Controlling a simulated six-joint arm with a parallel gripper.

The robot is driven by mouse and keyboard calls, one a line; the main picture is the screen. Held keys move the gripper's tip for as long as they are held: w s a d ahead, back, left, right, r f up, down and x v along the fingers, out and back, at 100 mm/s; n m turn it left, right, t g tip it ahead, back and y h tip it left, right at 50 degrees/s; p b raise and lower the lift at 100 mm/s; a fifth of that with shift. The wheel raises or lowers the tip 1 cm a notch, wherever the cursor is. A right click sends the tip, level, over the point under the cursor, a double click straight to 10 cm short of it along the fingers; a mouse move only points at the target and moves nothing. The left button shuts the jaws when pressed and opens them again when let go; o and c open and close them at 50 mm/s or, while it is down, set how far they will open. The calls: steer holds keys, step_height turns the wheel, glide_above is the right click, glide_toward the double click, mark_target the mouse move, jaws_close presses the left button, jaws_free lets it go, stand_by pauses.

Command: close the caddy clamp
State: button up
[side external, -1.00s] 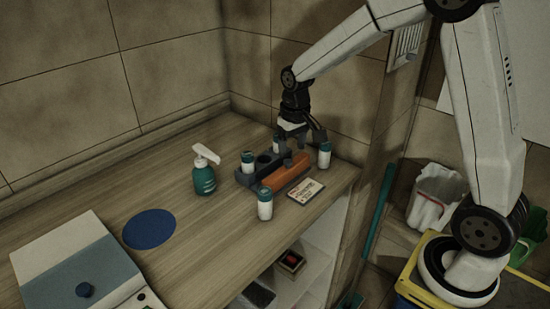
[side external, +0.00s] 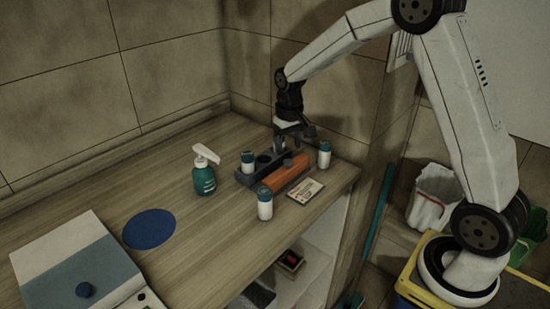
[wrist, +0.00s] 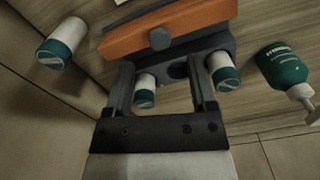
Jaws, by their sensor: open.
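The dark grey caddy (side external: 244,179) stands on the wooden counter, with a long orange clamp bar (side external: 291,173) along its front side. In the wrist view the orange bar (wrist: 200,20) carries a round grey knob (wrist: 160,39) and lies against the caddy body. I cannot tell whether the clamp is latched. A teal-capped vial (side external: 248,161) sits in the caddy's left end; a second caddy vial (wrist: 145,90) shows between my fingers. My gripper (side external: 293,142) is open and empty at the caddy's rear, its fingers (wrist: 163,78) pointing toward the caddy.
Loose vials stand in front of the caddy (side external: 265,204) and at its right (side external: 324,155). A green spray bottle (side external: 203,178) is to its left, a label card (side external: 305,191) in front. A blue disc (side external: 149,229) lies further left. Tiled walls (side external: 180,75) rise close behind.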

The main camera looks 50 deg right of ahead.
mark_target(288, 161)
steer(key=shift+f, duration=2.4)
jaws_close()
